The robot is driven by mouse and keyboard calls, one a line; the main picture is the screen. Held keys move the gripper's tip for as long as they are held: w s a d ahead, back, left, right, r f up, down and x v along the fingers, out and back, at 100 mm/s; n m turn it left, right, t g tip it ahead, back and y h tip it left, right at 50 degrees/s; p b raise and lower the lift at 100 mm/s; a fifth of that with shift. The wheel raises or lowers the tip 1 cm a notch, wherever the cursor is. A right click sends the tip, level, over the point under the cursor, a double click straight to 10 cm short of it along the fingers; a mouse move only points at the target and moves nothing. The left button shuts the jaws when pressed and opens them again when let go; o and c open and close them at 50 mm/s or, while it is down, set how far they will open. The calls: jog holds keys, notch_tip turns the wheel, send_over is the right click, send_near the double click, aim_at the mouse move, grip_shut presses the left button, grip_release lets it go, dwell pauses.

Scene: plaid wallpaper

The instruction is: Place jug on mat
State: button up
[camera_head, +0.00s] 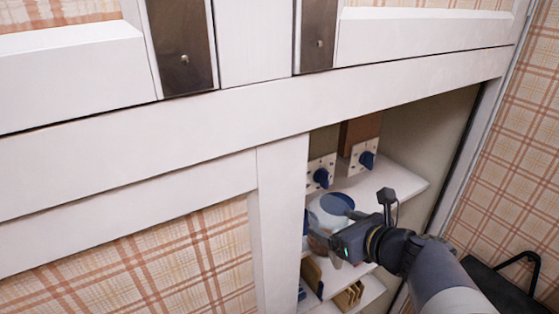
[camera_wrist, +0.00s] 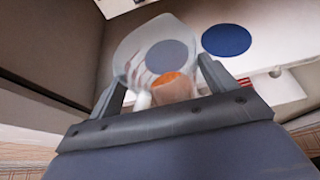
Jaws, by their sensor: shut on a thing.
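A pale, see-through jug (camera_wrist: 134,50) is between my gripper's fingers in the wrist view, with an orange-brown part (camera_wrist: 173,88) close to the jaws. My gripper (camera_wrist: 160,84) is shut on the jug. In the head view my gripper (camera_head: 335,248) reaches into the open cupboard, and the jug (camera_head: 318,214) shows just beyond it, partly hidden. A round flat blue mat (camera_wrist: 227,40) lies on the white shelf, right of the jug in the wrist view. A second blue round shape shows through or behind the jug; I cannot tell which. Contact between jug and shelf is unclear.
White shelves (camera_head: 398,182) sit inside the cupboard, with blue knobs on white plates (camera_head: 363,160) at the back. Wooden items (camera_head: 348,297) stand on a lower shelf. A white frame post (camera_head: 283,220) borders the opening on the left. A black object (camera_head: 515,285) is at lower right.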

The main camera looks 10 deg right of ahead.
aim_at(316, 201)
jog(key=w+a, duration=0.1)
jog(key=w, duration=0.2)
jog(key=w+a, duration=0.1)
jog(key=w, duration=0.2)
jog(key=w+a, duration=0.2)
jog(key=w, duration=0.1)
jog(key=shift+w+p, duration=0.15)
jog(key=shift+p, duration=0.15)
jog(key=shift+w+f, duration=0.1)
jog(key=shift+f, duration=0.2)
jog(key=shift+f, duration=0.2)
jog(key=o, duration=1)
jog(key=shift+r, duration=0.15)
jog(key=shift+d+r, duration=0.1)
jog(key=shift+r, duration=0.1)
jog(key=p+v, duration=0.1)
jog(key=v, duration=1.1)
jog(key=shift+f+p, duration=0.1)
jog(key=shift+p, duration=0.3)
